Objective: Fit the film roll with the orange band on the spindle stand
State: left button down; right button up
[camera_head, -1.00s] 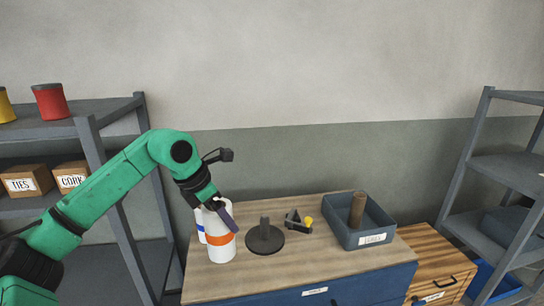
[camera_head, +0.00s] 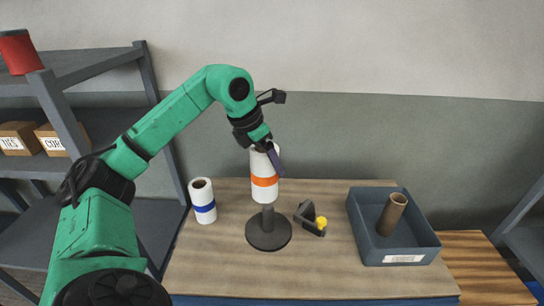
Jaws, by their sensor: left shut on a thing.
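The white film roll with the orange band (camera_head: 264,187) is upright in my left gripper (camera_head: 273,158), which is shut on its upper end. The spindle stand (camera_head: 268,232) has a dark round base and a short post. It stands on the wooden worktop (camera_head: 330,270). The roll's lower end is at the top of the post in the picture. I cannot tell whether the post has entered the core. My right gripper is not in view.
A white roll with a blue band (camera_head: 203,203) stands left of the stand. A dark tape dispenser-like tool with a yellow knob (camera_head: 311,219) lies to the right. A grey-blue bin (camera_head: 359,238) holds a brown cardboard core (camera_head: 391,214). A grey shelf (camera_head: 100,60) is at left.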

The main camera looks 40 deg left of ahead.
pick_arm(q)
jog(key=b+x, duration=0.2)
jog(key=x, duration=0.1)
jog(key=shift+w+a+f, duration=0.15)
jog(key=shift+w, duration=0.25)
jog(key=shift+f, duration=0.25)
jog(key=shift+s+f+b, duration=0.2)
jog(key=shift+s+b, duration=0.05)
jog(key=shift+b, duration=0.25)
jog(key=shift+s+f+b, duration=0.2)
jog(key=shift+f+b, duration=0.3)
jog(key=shift+b, duration=0.05)
jog(key=shift+w+f, duration=0.1)
jog(key=shift+f, duration=0.25)
jog(key=shift+w+f+b, duration=0.15)
jog(key=shift+f+b, duration=0.5)
jog(key=shift+b, duration=0.1)
jog(key=shift+f+b, duration=0.95)
jog(key=shift+f, duration=0.4)
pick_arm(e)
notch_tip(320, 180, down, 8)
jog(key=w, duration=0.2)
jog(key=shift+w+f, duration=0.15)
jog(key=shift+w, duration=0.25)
pick_arm(q)
jog(key=shift+f, duration=0.1)
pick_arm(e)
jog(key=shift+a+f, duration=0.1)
